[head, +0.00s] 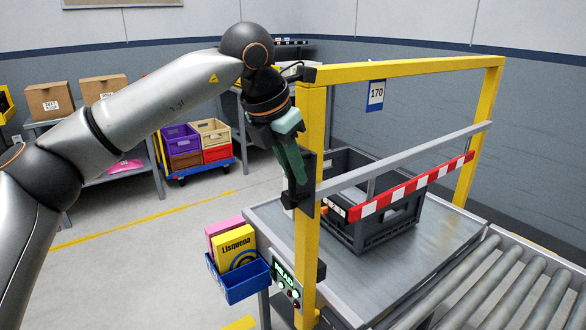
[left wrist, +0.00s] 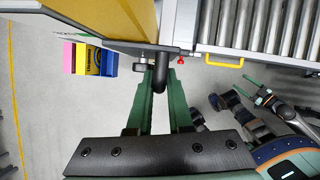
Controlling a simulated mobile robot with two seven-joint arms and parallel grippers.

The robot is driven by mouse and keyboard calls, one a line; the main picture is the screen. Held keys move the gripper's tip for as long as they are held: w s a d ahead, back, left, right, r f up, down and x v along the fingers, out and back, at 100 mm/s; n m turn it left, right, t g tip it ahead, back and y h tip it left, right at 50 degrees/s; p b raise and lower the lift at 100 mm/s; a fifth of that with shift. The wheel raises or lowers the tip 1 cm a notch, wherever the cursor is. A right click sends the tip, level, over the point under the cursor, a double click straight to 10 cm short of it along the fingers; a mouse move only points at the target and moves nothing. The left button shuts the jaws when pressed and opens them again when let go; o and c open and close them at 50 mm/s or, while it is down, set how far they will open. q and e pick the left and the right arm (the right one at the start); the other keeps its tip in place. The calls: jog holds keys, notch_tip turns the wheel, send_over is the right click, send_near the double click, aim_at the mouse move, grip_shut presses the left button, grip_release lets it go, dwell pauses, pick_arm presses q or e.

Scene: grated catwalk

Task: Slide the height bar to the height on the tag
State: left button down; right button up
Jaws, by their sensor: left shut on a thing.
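A yellow gantry frame (head: 400,69) stands over a metal table, with a tag (head: 376,95) reading 170 hanging from its top beam. A red-and-white striped height bar (head: 410,188) spans the frame just below a grey rail (head: 420,155). A black bracket (head: 308,178) sits on the left post. My left gripper (head: 298,192) is beside that post at the bracket. In the left wrist view its green fingers (left wrist: 162,90) are shut on a black handle (left wrist: 160,72). Part of my right gripper (left wrist: 254,88) seems to show there, too small to judge.
A dark crate (head: 372,235) stands on the table (head: 440,240) beneath the bar. A roller conveyor (head: 500,290) adjoins it. A blue bin (head: 243,280) with pink and yellow boxes hangs by the left post, near a small lit panel (head: 286,284). Coloured crates (head: 200,145) stand behind; the left floor is clear.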

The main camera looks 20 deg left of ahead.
aim_at(290, 183)
pick_arm(q)
notch_tip(290, 183, down, 4)
jog(key=shift+f+b, duration=0.1)
jog(key=shift+b, duration=0.85)
jog(key=shift+f, duration=0.45)
jog(key=shift+r, duration=0.15)
jog(key=c, duration=0.8)
grip_release()
jog(key=shift+r, duration=0.1)
jog(key=shift+c, duration=0.2)
pick_arm(e)
jog(key=shift+w+a+f+y, duration=0.3)
jog(key=shift+w+a+f, duration=0.1)
jog(key=shift+a+f, duration=0.35)
pick_arm(q)
jog(key=v, duration=1.2)
jog(key=shift+r+p, duration=0.25)
jog(key=shift+p, duration=0.05)
pick_arm(e)
jog(key=shift+d+r, duration=0.25)
jog(key=shift+r, duration=0.1)
pick_arm(q)
jog(key=shift+a, duration=0.1)
pick_arm(e)
jog(key=shift+r, duration=0.1)
